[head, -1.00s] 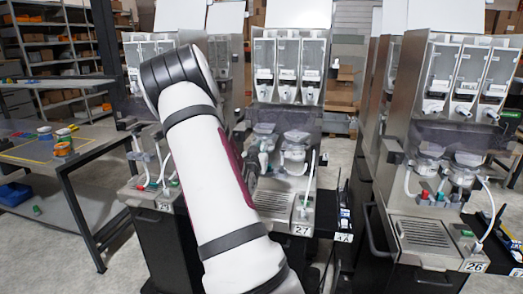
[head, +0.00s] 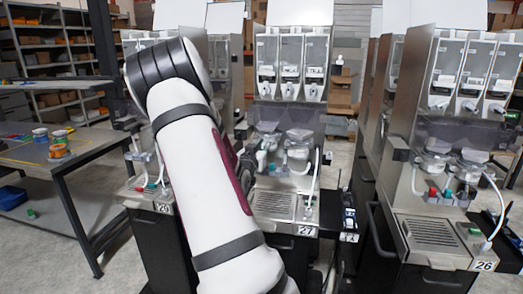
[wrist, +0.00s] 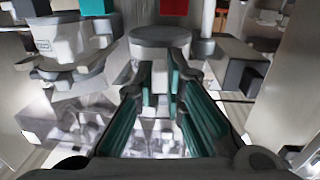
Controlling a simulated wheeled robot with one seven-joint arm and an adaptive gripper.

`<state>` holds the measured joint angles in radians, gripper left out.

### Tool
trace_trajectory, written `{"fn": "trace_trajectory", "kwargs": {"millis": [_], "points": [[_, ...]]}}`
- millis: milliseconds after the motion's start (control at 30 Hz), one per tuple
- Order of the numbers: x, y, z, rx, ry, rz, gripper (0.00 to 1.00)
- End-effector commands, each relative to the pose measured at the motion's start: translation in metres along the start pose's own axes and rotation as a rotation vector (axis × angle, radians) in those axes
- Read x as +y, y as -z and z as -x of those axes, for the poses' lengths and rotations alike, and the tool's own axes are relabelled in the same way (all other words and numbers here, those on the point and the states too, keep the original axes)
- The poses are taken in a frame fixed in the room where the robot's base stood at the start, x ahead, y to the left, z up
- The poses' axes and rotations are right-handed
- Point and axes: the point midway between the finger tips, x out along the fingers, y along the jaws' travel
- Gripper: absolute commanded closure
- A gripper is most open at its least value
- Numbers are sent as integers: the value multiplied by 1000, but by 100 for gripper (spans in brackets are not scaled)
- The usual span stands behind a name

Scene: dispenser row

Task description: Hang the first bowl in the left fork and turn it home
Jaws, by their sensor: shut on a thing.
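My gripper (wrist: 161,82) shows in the wrist view with two dark fingers lined in teal. It is shut on a grey, round-topped piece, which I take to be the first bowl (wrist: 160,38). In the head view my arm hides most of the gripper in front of machine 27. A second whitish bowl-like part (wrist: 65,45) with a small label sits at the left of the wrist view, apart from the fingers. Under the canisters of machine 27, a clear-topped bowl (head: 298,140) shows in the head view. I cannot make out the left fork.
Machine 27's drip tray (head: 273,205) lies below. Machine 26 (head: 430,195) stands to the right and machine 29 is partly hidden at left. A grey block (wrist: 228,62) is right of the held piece. A work table (head: 65,157) with rolls of tape stands far left.

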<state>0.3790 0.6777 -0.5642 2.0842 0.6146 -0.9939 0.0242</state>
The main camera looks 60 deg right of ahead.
Motion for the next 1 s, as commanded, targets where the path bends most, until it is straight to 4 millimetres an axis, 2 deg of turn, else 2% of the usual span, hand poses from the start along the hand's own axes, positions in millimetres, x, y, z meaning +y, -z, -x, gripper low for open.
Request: {"fn": "trace_trajectory", "kwargs": {"millis": [1000], "points": [[-4, 0, 0, 1, -61, -2, 100]]}}
